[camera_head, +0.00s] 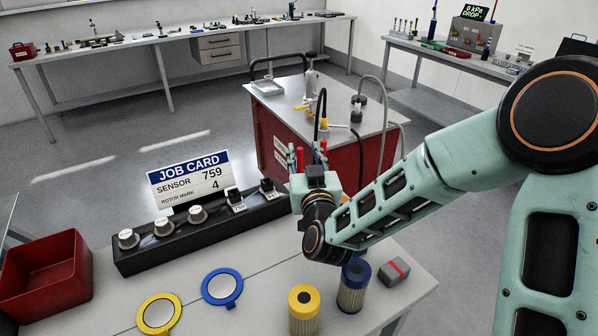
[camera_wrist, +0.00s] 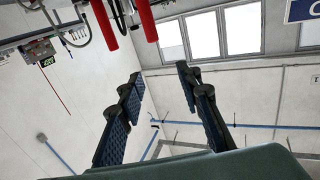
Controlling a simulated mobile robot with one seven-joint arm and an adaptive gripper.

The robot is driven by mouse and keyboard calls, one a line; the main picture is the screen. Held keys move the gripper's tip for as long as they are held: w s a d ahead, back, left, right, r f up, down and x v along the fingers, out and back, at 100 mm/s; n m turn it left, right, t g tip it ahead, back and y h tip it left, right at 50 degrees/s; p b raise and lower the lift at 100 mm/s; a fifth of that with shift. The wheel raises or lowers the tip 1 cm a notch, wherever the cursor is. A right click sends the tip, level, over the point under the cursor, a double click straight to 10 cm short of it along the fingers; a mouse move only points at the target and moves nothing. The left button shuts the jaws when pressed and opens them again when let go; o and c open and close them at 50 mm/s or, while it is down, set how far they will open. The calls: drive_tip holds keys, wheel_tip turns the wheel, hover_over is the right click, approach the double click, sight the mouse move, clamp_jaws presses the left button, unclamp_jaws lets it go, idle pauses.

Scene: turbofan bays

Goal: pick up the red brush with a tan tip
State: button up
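I cannot make out a red brush with a tan tip for certain. Two upright red rods (camera_head: 300,156) show just beyond my gripper (camera_head: 308,162), in front of the red cart; no tan tip is visible on them. In the wrist view, red cylinders (camera_wrist: 103,22) reach down from the top edge, beyond the fingers; their upper ends are cut off. My gripper (camera_wrist: 160,76) is open, with both dark fingers apart and nothing between them. In the head view the wrist partly hides the fingers.
The red cart (camera_head: 385,122) carries hoses and small tools. On the near bench stand a job card (camera_head: 188,172), a black sensor rack (camera_head: 160,246), a red bin (camera_head: 45,278), two ring mirrors, yellow (camera_head: 303,312) and blue (camera_head: 353,290) filters and a grey block (camera_head: 394,271).

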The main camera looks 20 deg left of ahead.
sight(300, 153)
drive_tip(key=f, duration=0.2)
drive_tip(key=w+f, duration=0.1)
drive_tip(key=f, duration=0.1)
drive_tip(key=shift+w+a+f, duration=0.1)
drive_tip(key=shift+a, duration=0.2)
drive_tip(key=shift+p+x, duration=0.65)
drive_tip(key=shift+x, duration=2.45)
clamp_jaws()
